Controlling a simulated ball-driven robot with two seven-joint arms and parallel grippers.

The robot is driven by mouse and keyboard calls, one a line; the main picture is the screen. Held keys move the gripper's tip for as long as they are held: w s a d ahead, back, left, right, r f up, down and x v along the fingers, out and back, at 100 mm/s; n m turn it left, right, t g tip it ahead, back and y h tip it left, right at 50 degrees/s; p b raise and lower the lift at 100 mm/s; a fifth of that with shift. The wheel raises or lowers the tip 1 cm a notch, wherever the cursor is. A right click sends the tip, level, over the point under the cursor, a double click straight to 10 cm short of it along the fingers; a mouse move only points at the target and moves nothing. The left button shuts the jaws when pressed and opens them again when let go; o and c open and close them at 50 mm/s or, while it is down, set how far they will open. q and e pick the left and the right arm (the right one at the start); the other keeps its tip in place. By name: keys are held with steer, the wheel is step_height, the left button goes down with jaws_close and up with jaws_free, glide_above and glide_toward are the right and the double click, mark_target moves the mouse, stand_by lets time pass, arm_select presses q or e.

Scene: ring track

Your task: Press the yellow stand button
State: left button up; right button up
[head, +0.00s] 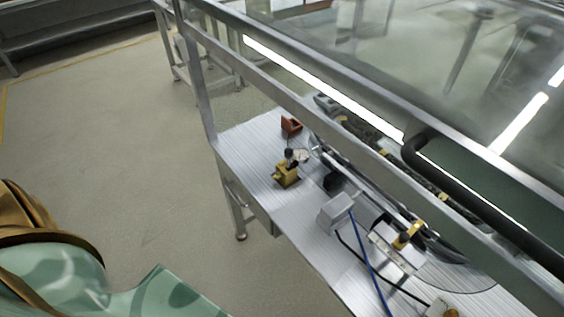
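A small yellow stand (286,175) sits on the ribbed metal table (245,150) near its left end. A dark knob-like part rises from its top; it is too small to tell whether this is a button. Another yellow piece (408,235) sits on a white box (392,252) farther right on the table. Neither of my grippers is in view, and nothing touches the yellow stand.
A red-brown block (291,126) lies behind the stand. A grey box (336,213) with blue and black cables stands to its right. A metal frame with glass (300,95) and a black handle (480,200) rises over the table. Floor at left is open.

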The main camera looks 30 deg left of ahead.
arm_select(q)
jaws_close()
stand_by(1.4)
